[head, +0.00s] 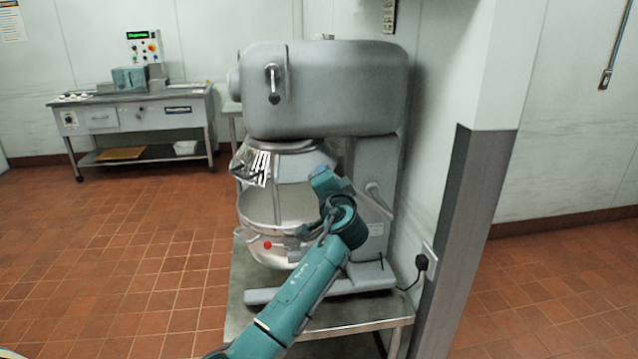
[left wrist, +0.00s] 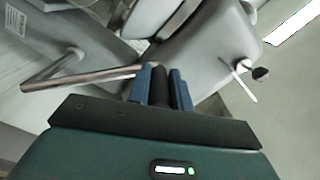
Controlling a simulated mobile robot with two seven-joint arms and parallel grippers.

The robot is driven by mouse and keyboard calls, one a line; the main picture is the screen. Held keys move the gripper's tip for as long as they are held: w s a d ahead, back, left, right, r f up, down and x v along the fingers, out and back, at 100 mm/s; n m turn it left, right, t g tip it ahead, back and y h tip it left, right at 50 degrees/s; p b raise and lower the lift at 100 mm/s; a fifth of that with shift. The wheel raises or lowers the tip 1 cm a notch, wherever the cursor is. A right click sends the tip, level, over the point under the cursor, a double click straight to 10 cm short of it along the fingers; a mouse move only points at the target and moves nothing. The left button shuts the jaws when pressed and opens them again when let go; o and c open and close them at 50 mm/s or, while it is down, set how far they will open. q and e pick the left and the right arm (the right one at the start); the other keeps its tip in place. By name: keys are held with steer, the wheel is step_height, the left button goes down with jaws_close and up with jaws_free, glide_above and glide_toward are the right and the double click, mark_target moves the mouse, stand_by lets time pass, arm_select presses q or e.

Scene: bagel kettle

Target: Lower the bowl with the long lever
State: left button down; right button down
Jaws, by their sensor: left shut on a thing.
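The large grey mixer (head: 325,90) stands on a steel table, with its metal bowl (head: 262,208) hanging below the head. The bowl is partly hidden by my left arm. The long lever (head: 374,203) is a bare metal rod on the mixer's column side; in the left wrist view the rod (left wrist: 85,79) runs from a bend at the left to a dark grip. My left gripper (head: 325,180) is at the lever's end, and its blue fingers (left wrist: 160,85) are shut around the dark grip. My right gripper is not in view.
The steel table (head: 240,300) holds the mixer close to a wall corner (head: 465,200). A black plug (head: 422,262) and cord are at the wall. A short lever with a black knob (left wrist: 260,73) sits nearby. The tiled floor at left is clear up to a far work table (head: 135,110).

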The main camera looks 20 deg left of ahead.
arm_select(q)
steer(key=shift+d+r, duration=0.2)
steer(key=shift+r, duration=0.4)
steer(key=c, duration=1.7)
jaws_free()
steer(key=o, duration=0.3)
steer(key=shift+w+d, duration=0.15)
steer(key=shift+w, duration=0.05)
steer(key=shift+o, duration=0.6)
steer(key=shift+f, duration=0.1)
steer(key=shift+s+f, duration=0.1)
steer(key=shift+f, duration=0.05)
steer(key=b+v, duration=0.2)
steer(key=v, duration=1.1)
steer(key=shift+s, duration=0.15)
